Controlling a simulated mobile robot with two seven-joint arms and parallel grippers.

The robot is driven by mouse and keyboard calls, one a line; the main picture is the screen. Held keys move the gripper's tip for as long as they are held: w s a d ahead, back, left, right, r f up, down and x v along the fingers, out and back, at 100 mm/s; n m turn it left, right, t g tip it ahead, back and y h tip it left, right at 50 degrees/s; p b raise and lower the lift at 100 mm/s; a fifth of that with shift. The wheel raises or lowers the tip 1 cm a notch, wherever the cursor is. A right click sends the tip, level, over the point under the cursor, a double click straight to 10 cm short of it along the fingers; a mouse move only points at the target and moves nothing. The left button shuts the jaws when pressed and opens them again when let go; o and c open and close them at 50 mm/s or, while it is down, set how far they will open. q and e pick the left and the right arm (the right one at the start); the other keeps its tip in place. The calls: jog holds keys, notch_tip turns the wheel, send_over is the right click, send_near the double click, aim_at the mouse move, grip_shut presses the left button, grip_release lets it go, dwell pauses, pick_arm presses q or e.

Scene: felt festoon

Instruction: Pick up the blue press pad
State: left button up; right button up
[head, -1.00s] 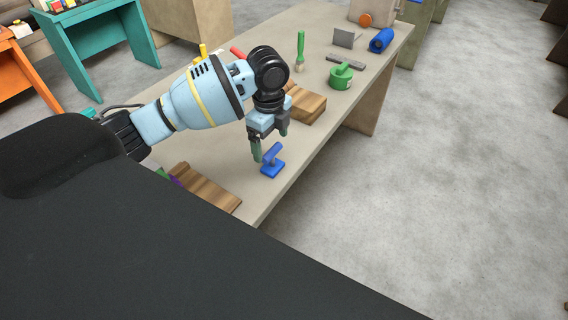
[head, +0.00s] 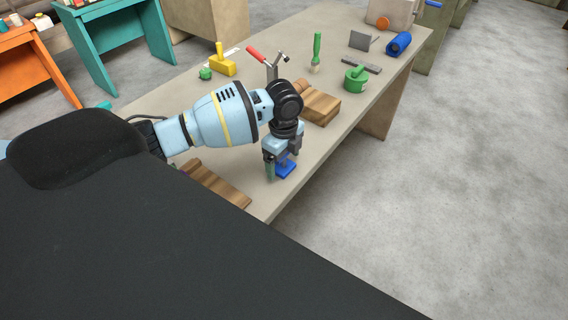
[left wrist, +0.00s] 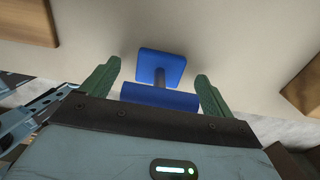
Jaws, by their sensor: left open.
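The blue press pad (head: 285,169) stands on the table near its front edge, with a flat square base, a short post and a bar handle. In the left wrist view the press pad (left wrist: 161,65) has its base on the table and its bar handle between my green fingertips. My left gripper (head: 282,170) points down over the pad and is open, a finger on each side of the handle. In the left wrist view the left gripper (left wrist: 156,88) shows gaps between handle and fingers. The gripper hides part of the pad in the head view. My right gripper is not in view.
Wooden blocks (head: 318,106) and a wooden board (head: 222,186) lie on either side of the pad on the table. A green pot (head: 355,80), a brush (head: 316,52), a yellow press (head: 222,62) and a blue roll (head: 398,44) stand farther back.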

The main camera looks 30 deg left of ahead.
pick_arm(q)
jog(key=c, duration=1.1)
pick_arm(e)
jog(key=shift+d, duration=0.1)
pick_arm(q)
jog(key=shift+r, duration=0.15)
